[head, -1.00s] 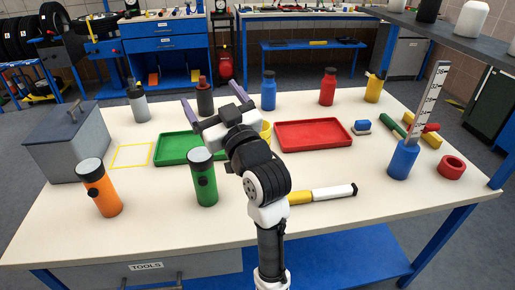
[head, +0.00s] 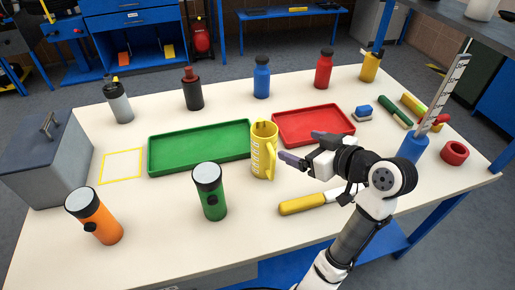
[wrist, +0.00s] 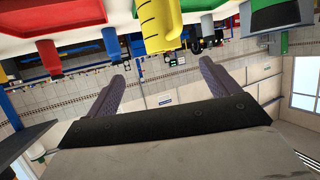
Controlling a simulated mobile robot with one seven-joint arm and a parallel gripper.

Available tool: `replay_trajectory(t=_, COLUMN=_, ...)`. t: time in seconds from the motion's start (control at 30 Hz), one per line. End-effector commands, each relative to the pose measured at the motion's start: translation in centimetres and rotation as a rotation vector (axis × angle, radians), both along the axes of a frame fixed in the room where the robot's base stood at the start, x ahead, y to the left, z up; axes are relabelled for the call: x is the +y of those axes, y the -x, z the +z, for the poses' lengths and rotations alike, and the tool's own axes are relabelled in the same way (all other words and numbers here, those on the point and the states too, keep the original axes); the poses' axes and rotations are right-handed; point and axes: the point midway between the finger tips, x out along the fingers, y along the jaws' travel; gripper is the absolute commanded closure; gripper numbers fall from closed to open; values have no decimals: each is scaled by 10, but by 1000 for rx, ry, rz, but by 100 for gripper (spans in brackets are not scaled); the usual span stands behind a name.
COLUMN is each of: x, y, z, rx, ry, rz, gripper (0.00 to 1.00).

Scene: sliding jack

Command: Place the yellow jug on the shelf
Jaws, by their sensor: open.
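The yellow jug (head: 262,155) stands upright on the white table, between the green tray and the red tray. Its handle shows on the right side, facing my gripper. My gripper (head: 300,146) is open and empty just right of the jug, its purple fingers pointing left toward it and apart from it. In the wrist view the picture is upside down; the jug (wrist: 160,22) shows at the top, beyond the open fingers (wrist: 162,68). The grey shelf (head: 470,36) is at the upper right, with only part of it in view.
The green tray (head: 150,158) and red tray (head: 279,138) flank the jug. A yellow-handled tool (head: 302,204) lies below my gripper. A blue holder (head: 412,148) with an upright ruler stands right of my arm. A white jar (head: 483,9) stands on the shelf.

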Motion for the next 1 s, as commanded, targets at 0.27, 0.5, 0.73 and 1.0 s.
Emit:
replay_trajectory(t=0.27, x=30, y=-33, z=-16, rx=3, ry=-3, rz=5, gripper=12)
replay_trajectory(t=0.5, x=50, y=-56, z=-30, rx=2, ry=-1, rz=2, gripper=12)
replay_trajectory(t=0.73, x=65, y=-69, z=-34, rx=4, ry=0, rz=4, gripper=12)
replay_trajectory(t=1.0, x=86, y=-92, z=-48, rx=2, ry=-1, rz=1, gripper=12)
